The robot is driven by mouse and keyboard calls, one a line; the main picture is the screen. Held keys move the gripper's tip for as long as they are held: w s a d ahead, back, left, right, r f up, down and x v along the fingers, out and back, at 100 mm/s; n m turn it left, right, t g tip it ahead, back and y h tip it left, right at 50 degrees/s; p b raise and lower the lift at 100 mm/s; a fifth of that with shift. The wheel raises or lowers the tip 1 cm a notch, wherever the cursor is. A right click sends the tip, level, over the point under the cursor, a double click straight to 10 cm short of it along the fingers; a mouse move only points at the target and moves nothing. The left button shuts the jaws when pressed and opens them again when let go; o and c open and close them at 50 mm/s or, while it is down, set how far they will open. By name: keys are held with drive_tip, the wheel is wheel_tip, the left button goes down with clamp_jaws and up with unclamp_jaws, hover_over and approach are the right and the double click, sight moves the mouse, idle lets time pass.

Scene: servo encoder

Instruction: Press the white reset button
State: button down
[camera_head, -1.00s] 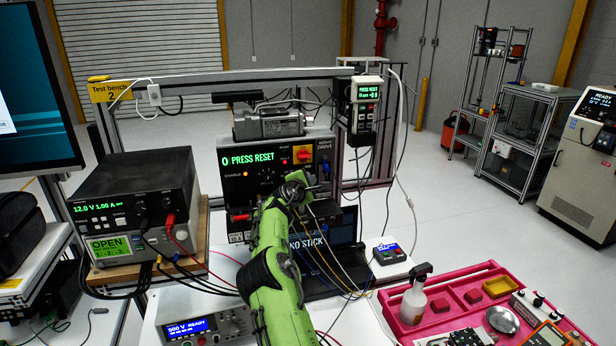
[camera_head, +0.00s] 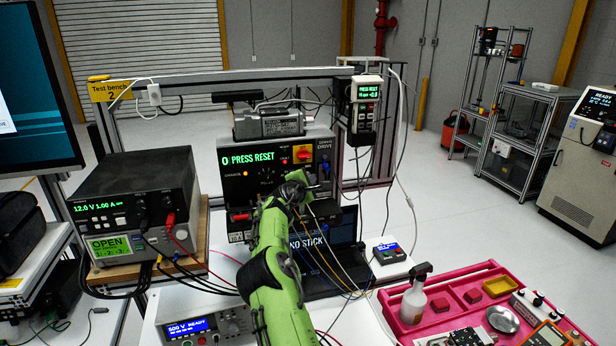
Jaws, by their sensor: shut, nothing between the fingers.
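The servo drive (camera_head: 240,183) stands upright on the bench, and its green display (camera_head: 248,159) reads "0 PRESS RESET". A red and yellow rotary switch (camera_head: 303,154) sits at its upper right. The white reset button cannot be made out; it may be behind my gripper or too small to tell. My green arm reaches up from the bottom, and my gripper (camera_head: 316,188) is at the lower right of the drive's front panel. It looks shut with nothing held. Whether its tip touches the panel cannot be told.
A handheld pendant (camera_head: 366,105) hangs right of the drive, also showing "PRESS RESET". A laptop (camera_head: 325,262) and loose wires lie around my arm. Power supplies (camera_head: 130,205) stand at left. A pink tray (camera_head: 455,300) with a spray bottle (camera_head: 414,300) fills the right front.

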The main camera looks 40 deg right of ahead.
idle(0.4)
drive_tip(key=shift+w+d, duration=0.25)
drive_tip(key=shift+w, duration=0.15)
drive_tip(key=shift+s+b, duration=0.1)
drive_tip(key=shift+b, duration=0.55)
drive_tip(key=shift+s+a+f+b, duration=0.2)
drive_tip(key=shift+s+b, duration=0.05)
drive_tip(key=shift+b, duration=0.7)
drive_tip(key=shift+r, duration=0.2)
drive_tip(key=shift+s, duration=0.1)
drive_tip(key=s+a+b, duration=0.1)
drive_tip(key=b, duration=0.2)
drive_tip(key=s+a+b, duration=0.1)
drive_tip(key=s+b, duration=0.1)
drive_tip(key=b, duration=0.2)
drive_tip(key=s+a+b, duration=0.1)
drive_tip(key=s+b, duration=0.1)
drive_tip(key=b, duration=0.1)
drive_tip(key=shift+s+b, duration=0.1)
drive_tip(key=shift+b, duration=0.25)
